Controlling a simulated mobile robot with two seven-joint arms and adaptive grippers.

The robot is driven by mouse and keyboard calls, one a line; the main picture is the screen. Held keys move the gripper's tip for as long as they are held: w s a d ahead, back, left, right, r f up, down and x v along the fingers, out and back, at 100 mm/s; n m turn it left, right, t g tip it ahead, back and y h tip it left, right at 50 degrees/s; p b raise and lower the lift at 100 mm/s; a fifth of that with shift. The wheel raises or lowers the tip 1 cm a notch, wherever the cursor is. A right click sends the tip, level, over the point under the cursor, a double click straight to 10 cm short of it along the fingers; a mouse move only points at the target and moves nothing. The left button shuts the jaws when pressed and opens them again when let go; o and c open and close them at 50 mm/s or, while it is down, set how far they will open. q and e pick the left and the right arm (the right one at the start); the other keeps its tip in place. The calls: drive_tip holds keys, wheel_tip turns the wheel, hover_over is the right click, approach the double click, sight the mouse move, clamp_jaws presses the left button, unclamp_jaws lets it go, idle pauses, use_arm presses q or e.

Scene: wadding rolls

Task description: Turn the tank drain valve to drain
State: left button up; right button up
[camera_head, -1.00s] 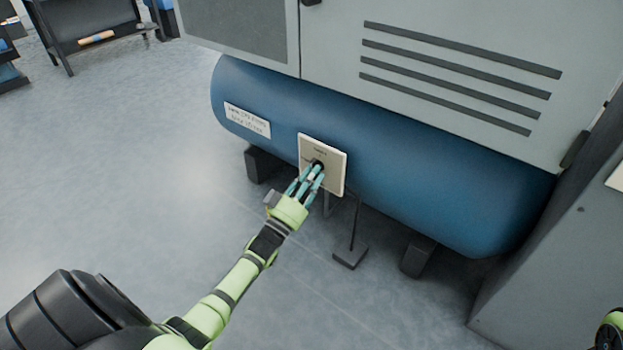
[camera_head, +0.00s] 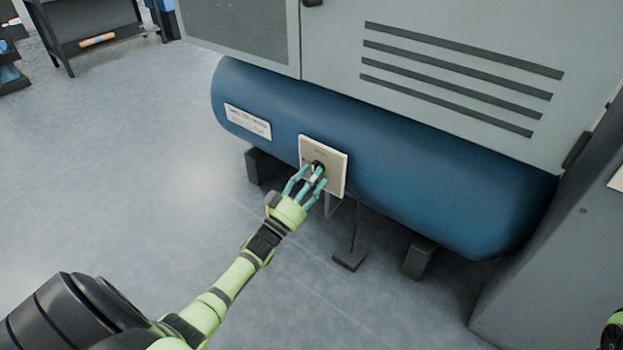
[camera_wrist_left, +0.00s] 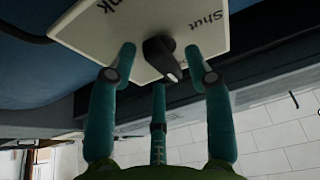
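The drain valve is a black knob (camera_head: 318,166) on a cream plate (camera_head: 336,172) on the front of the blue tank (camera_head: 400,165). The knob also shows in the left wrist view (camera_wrist_left: 160,52), its white-marked end pointing to the lower right there. "Shut" is printed on the plate near the right finger; other lettering is cut off or partly hidden. My left gripper (camera_head: 312,174) is open, its teal fingers spread around the knob, with visible gaps on both sides in the wrist view. Whether the third finger touches it I cannot tell.
A grey vented cabinet (camera_head: 330,60) sits above the tank. Dark feet (camera_head: 418,257) and a small floor pedal-like block (camera_head: 349,260) stand below. A white label (camera_head: 247,121) is left of the plate. The floor at left is open, with a dark rack (camera_head: 95,40) far back.

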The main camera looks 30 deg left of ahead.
use_arm(q)
drive_tip(key=shift+s, duration=0.1)
drive_tip(key=d+v, duration=0.1)
drive_tip(key=v, duration=1)
drive_tip(key=shift+s+a+f, duration=0.15)
drive_tip(key=shift+s+a, duration=0.25)
drive_tip(key=shift+a, duration=0.1)
